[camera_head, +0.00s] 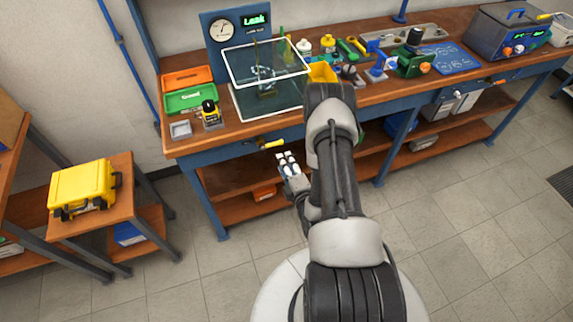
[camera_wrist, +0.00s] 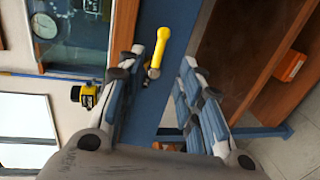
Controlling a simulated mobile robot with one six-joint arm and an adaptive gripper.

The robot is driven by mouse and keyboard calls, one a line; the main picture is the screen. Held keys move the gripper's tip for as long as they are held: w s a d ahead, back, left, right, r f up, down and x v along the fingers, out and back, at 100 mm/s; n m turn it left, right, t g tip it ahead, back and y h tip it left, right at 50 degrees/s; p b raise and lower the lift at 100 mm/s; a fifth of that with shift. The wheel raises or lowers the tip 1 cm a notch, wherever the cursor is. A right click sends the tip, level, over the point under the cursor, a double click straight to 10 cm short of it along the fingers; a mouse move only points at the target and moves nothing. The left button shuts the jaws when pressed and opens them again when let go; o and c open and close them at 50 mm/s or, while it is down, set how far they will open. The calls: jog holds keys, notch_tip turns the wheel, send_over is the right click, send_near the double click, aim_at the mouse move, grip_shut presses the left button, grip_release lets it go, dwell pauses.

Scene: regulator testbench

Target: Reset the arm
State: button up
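My arm reaches from the bottom of the head view toward the workbench (camera_head: 240,130). My gripper (camera_head: 287,158) is in front of the bench's front edge, above the lower shelf. In the wrist view my gripper (camera_wrist: 172,85) has its two fingers spread apart with nothing held between them. A yellow handle (camera_wrist: 160,48) on the blue bench front shows beyond and between the fingers. The same yellow handle (camera_head: 273,144) is just above and left of my gripper in the head view, apart from it.
A clear-walled box with a white-framed lid (camera_head: 265,62) stands on the bench beneath a gauge panel marked "Leak" (camera_head: 256,20). Green (camera_head: 190,98) and orange (camera_head: 188,77) bins are left of it. A yellow case (camera_head: 83,186) sits on a side stand.

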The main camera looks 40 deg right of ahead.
dwell(0.3)
jog(key=w+a+r+m+g+y, duration=0.1)
jog(key=w+a+r+m+g, duration=0.1)
jog(key=w+r, duration=0.45)
jog(key=w+a+r+m+g+y, duration=0.1)
jog(key=w+a+r+m+g, duration=0.15)
jog(key=r, duration=0.75)
jog(key=s+a+r+m+g, duration=0.2)
jog(key=s+a+r+m, duration=0.3)
jog(key=r, duration=0.6)
jog(key=s+a+r+m+g, duration=0.1)
jog(key=s+a+r, duration=0.1)
jog(key=s, duration=0.6)
jog(key=s+a+r+m+g+y, duration=0.1)
jog(key=s+a+r+m, duration=0.1)
jog(key=s+a, duration=0.3)
jog(key=s+a+r+m+g+y, duration=0.1)
jog(key=s+a+r, duration=0.3)
jog(key=s, duration=0.8)
jog(key=shift+s+m+g, duration=0.25)
jog(key=shift+m+g, duration=0.3)
jog(key=shift+m, duration=0.2)
